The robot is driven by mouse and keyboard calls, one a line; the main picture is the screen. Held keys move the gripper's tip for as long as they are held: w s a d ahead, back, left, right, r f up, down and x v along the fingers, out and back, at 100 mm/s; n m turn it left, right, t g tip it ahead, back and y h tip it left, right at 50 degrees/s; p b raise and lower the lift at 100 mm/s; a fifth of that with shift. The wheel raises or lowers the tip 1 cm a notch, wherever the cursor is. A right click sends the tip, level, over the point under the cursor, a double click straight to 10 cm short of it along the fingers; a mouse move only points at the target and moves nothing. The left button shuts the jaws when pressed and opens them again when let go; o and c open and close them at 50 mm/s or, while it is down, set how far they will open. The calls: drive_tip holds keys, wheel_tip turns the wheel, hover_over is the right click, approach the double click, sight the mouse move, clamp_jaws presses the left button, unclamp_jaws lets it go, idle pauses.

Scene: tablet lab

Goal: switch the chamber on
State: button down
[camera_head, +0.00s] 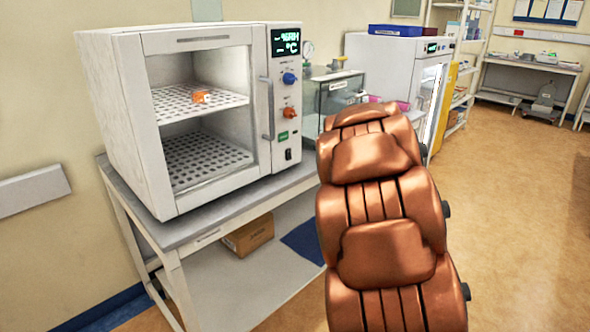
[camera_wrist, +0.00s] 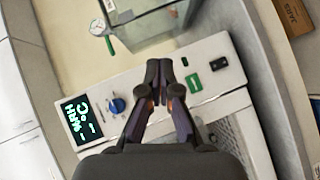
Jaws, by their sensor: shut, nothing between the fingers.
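The chamber (camera_head: 205,130) is a white cabinet with a glass door, standing on a grey table. Its right-hand panel has a lit display (camera_head: 285,41) showing %RH and °C, a blue knob (camera_head: 289,78), an orange knob (camera_head: 289,112), a green part (camera_head: 283,135) and a small black switch (camera_head: 289,154). My gripper (camera_wrist: 165,70) is shut and empty in the wrist view, in front of the panel. There the green part (camera_wrist: 194,83) and black switch (camera_wrist: 218,63) lie right of the fingertips, and the blue knob (camera_wrist: 117,105) lies left. The fingers mostly hide the orange knob.
A glass tank (camera_head: 335,95) stands right beside the chamber, with a round gauge (camera_head: 308,48) near it. A second white cabinet (camera_head: 390,65) is farther back. A cardboard box (camera_head: 248,233) lies on the lower shelf. The floor (camera_head: 520,220) at right is clear.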

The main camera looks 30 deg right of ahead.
sight(290, 159)
wheel_tip(290, 159, down, 14)
drive_tip(key=w+a+n+t+y+b, duration=0.1)
drive_tip(key=w+n+t+y+b, duration=0.1)
drive_tip(key=n+y+b, duration=0.4)
drive_tip(key=n+y, duration=0.4)
drive_tip(key=n, duration=0.1)
drive_tip(key=shift+w+y, duration=0.2)
drive_tip(key=shift+y, duration=0.1)
drive_tip(key=x, duration=0.4)
drive_tip(key=p+x, duration=0.1)
drive_tip(key=x, duration=0.9)
drive_tip(key=shift+r+p, duration=0.3)
drive_tip(key=shift+f, duration=0.1)
